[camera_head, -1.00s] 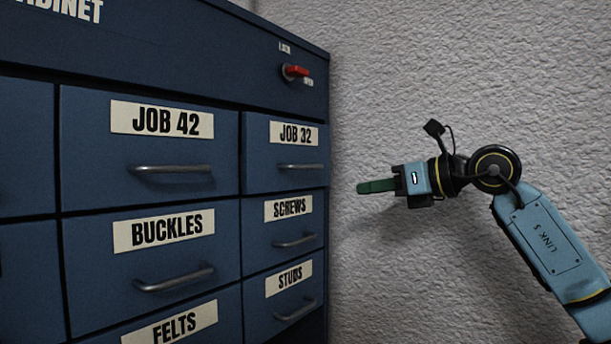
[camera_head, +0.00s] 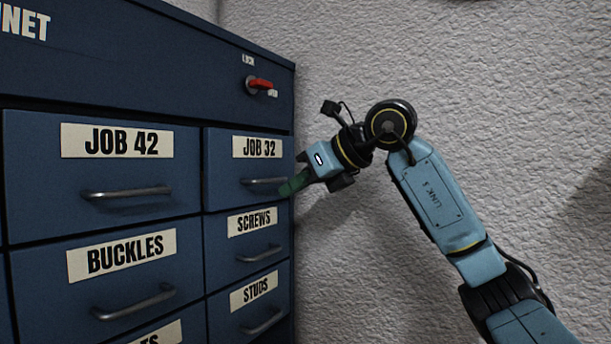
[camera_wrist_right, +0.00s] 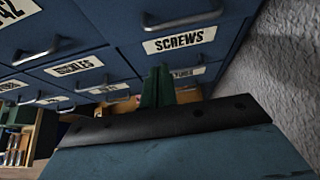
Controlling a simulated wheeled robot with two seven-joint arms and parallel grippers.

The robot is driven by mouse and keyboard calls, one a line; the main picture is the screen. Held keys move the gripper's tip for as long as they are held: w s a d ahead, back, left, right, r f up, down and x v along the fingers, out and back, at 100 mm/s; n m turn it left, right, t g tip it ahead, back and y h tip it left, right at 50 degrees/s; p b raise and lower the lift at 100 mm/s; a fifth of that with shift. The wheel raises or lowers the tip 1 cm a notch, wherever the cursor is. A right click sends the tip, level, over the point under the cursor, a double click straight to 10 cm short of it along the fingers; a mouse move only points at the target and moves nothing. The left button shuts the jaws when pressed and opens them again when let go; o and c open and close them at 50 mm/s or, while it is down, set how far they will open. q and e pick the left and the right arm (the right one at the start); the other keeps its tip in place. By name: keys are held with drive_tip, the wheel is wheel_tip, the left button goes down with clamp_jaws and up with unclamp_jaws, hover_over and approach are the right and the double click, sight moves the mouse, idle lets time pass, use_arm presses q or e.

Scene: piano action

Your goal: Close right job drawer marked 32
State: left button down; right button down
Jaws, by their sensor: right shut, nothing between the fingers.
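The drawer marked JOB 32 (camera_head: 222,170) is at the upper right of the blue cabinet, with a white label and a grey bar handle (camera_head: 262,181). Its front looks nearly level with its neighbours; I cannot tell how far out it stands. My right gripper (camera_head: 284,189) is shut and empty. Its green fingertips overlap the drawer's lower right edge, by the handle's right end; contact is unclear. In the right wrist view the green fingers (camera_wrist_right: 158,88) point at the cabinet, below the SCREWS label. A handle (camera_wrist_right: 182,20) shows above that label. My left gripper is out of view.
The SCREWS drawer (camera_head: 225,250) and STUDS drawer (camera_head: 222,311) sit below. The JOB 42 drawer (camera_head: 60,185) and BUCKLES drawer (camera_head: 60,285) are to the left. A red lock lever (camera_head: 260,84) is above. A rough grey wall (camera_head: 520,130) stands right of the cabinet.

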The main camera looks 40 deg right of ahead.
sight(247, 198)
drive_tip(key=x, duration=0.2)
drive_tip(key=r+p+x, duration=0.1)
drive_tip(key=x, duration=0.2)
drive_tip(key=w+x, duration=0.1)
drive_tip(key=x, duration=0.2)
drive_tip(key=shift+a+r+p, duration=0.2)
drive_tip(key=shift+r+p, duration=0.15)
drive_tip(key=shift+p, duration=0.05)
drive_tip(key=shift+w+a+r+p, duration=0.1)
drive_tip(key=shift+w+a+p, duration=0.05)
drive_tip(key=shift+w+p, duration=0.35)
drive_tip(key=shift+w+a+r+p, duration=0.1)
drive_tip(key=shift+w+a+p, duration=0.1)
drive_tip(key=shift+w+p, duration=0.25)
drive_tip(key=shift+s+d+f, duration=0.1)
drive_tip(key=shift+s, duration=0.05)
